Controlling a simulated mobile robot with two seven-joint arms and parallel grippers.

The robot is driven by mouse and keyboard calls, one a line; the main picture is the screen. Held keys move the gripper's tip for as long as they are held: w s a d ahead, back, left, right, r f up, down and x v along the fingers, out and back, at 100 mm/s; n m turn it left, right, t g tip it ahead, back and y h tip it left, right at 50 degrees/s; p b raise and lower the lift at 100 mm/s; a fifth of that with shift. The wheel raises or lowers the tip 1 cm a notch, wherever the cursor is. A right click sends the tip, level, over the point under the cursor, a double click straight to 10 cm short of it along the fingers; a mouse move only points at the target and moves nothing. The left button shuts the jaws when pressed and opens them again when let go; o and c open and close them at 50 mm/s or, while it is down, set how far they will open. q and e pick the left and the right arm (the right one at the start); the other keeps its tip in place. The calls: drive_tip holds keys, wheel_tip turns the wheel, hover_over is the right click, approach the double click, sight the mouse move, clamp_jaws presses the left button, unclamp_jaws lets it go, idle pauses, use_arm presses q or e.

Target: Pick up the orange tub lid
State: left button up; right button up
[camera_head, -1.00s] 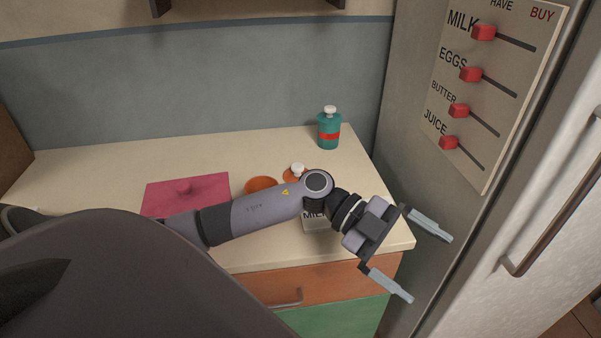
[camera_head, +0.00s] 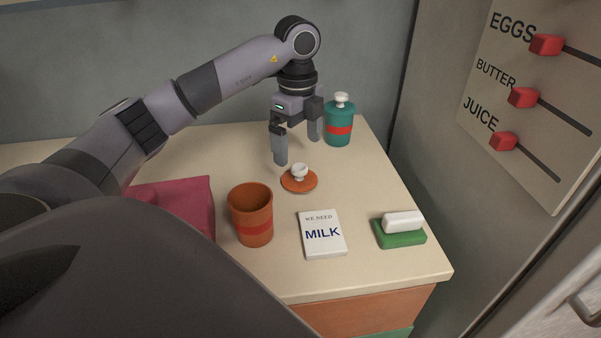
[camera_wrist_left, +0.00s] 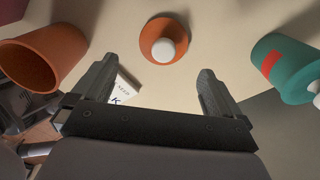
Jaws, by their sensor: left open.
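The orange tub lid (camera_head: 292,184) lies flat on the counter, a round disc with a white knob (camera_head: 299,171) on top. In the left wrist view the lid (camera_wrist_left: 148,40) shows beyond the fingertips, between their lines. My left gripper (camera_head: 298,148) is open and empty, pointing down above and behind the lid, apart from it. It also shows in the left wrist view (camera_wrist_left: 157,82). The orange tub (camera_head: 251,218) stands open, without a lid, to the front left of the lid. My right gripper is not in view.
A teal tub with a white-knobbed lid (camera_head: 338,125) stands close right of my left gripper. A milk note (camera_head: 323,240), a green block with a white top (camera_head: 400,236) and a magenta box (camera_head: 185,200) are on the counter (camera_head: 365,190). A fridge stands at right.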

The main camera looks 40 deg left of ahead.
sight(299, 167)
use_arm(q)
drive_tip(key=shift+w+a+f, duration=0.25)
drive_tip(key=shift+a+f, duration=0.1)
drive_tip(key=shift+f, duration=0.05)
drive_tip(key=f, duration=0.7)
drive_tip(key=shift+d, duration=0.3)
drive_tip(key=shift+r, duration=0.1)
drive_tip(key=c, duration=0.8)
